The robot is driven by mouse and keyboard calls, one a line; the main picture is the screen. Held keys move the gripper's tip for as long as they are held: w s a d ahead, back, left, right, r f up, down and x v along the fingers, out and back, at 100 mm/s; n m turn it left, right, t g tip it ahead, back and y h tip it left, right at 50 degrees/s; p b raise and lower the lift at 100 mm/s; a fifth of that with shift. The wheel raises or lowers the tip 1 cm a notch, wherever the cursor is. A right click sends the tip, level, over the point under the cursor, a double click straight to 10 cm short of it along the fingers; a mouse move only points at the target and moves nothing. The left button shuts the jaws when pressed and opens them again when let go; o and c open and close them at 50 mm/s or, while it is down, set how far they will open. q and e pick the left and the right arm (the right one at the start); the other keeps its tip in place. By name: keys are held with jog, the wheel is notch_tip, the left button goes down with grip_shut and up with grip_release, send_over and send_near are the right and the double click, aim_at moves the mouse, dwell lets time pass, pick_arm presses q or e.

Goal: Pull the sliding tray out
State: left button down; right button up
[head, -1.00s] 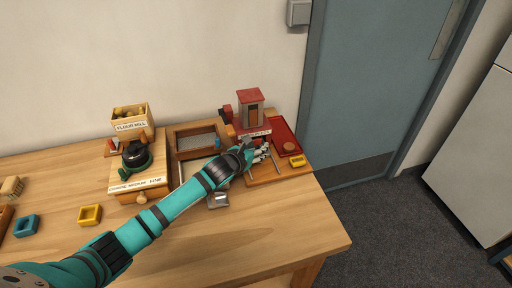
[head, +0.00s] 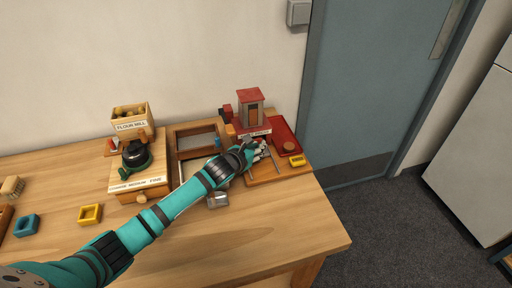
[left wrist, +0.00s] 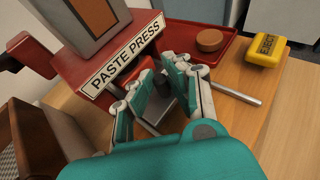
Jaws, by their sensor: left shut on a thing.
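The red paste press (head: 252,115) stands at the right end of the table; its front label fills the upper left of the left wrist view (left wrist: 128,55). My left gripper (head: 258,153) is low at the press front. In the left wrist view its teal and grey fingers (left wrist: 165,88) are shut on a small part there, mostly hidden between them. A grey metal piece (left wrist: 150,127) shows below the fingers. I cannot tell which part is the sliding tray. A red tray (head: 283,133) holding a brown disc (head: 290,146) lies right of the press. My right gripper is not in view.
A yellow eject block (head: 297,160) and a metal rod (left wrist: 236,96) lie close right of the gripper. A wooden sieve box (head: 177,142) and the flour mill (head: 138,165) stand to the left. The table front (head: 270,235) is clear.

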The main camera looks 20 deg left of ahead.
pick_arm(q)
jog(key=shift+s+d+p, duration=0.25)
jog(key=shift+s+p, duration=0.1)
jog(key=s+d+p, duration=0.1)
jog(key=s, duration=0.1)
jog(key=s+d+p, duration=0.1)
jog(key=s+d, duration=0.1)
jog(key=s, duration=0.1)
jog(key=s+d+p, duration=0.2)
jog(key=shift+s, duration=0.3)
jog(key=shift+s+d, duration=0.1)
jog(key=shift+d, duration=0.05)
jog(key=shift+f, duration=0.2)
jog(key=c, duration=1.4)
grip_release()
jog(key=shift+s, duration=0.1)
jog(key=shift+c, duration=0.2)
jog(key=shift+o, duration=0.8)
jog(key=shift+s+r, duration=0.1)
jog(key=shift+r, duration=0.1)
jog(key=v, duration=1.2)
